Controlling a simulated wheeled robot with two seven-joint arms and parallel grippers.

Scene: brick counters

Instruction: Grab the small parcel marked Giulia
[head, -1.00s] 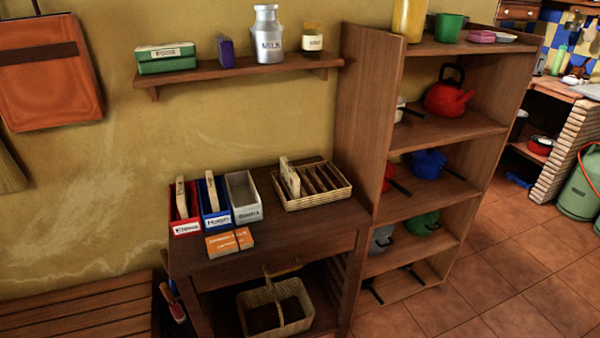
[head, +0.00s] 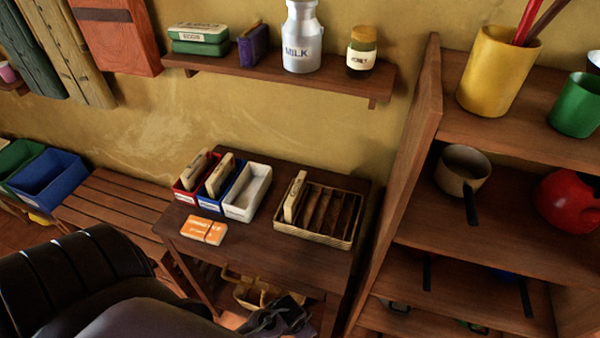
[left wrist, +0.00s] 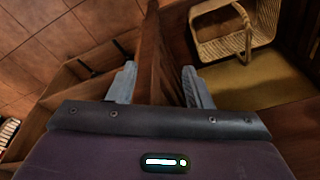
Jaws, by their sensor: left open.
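No label reading Giulia can be made out. One pale, small parcel-like block (head: 195,168) stands in the red box (head: 185,192), another (head: 220,174) in the blue box (head: 214,206), and a third (head: 295,197) at the left end of the divided wicker tray (head: 318,243). Their markings are too small to read. My left gripper (head: 280,316) is low in front of the table, below the tabletop and near the basket. In the left wrist view its two fingers (left wrist: 160,86) are apart, with a wooden edge showing beyond the gap. My right gripper is not in view.
An empty white box (head: 248,196) and an orange packet (head: 204,230) share the table (head: 270,260). A wicker basket (left wrist: 235,48) stands beneath it. A tall shelf unit (head: 405,160) closes off the right side; a wall shelf (head: 280,83) hangs above. The tabletop's front is mostly clear.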

